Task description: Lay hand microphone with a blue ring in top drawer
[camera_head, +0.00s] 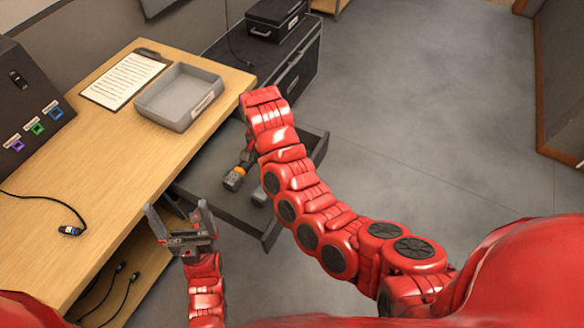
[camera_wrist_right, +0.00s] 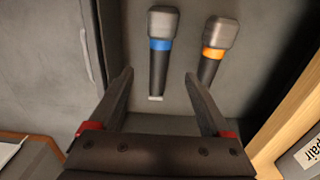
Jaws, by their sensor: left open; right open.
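The hand microphone with a blue ring (camera_wrist_right: 158,62) lies on the floor of the open top drawer (camera_head: 212,196). In the head view only its grey head (camera_head: 259,195) shows beside my right arm. My right gripper (camera_wrist_right: 158,74) is open and empty above the drawer. In the wrist view the microphone's tail end shows between its fingers, and they do not hold it. My left gripper (camera_head: 176,207) is open and empty near the desk's front edge.
A microphone with an orange ring (camera_wrist_right: 212,53) lies beside the blue-ringed one in the drawer. A black case (camera_head: 290,65) stands behind the drawer.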

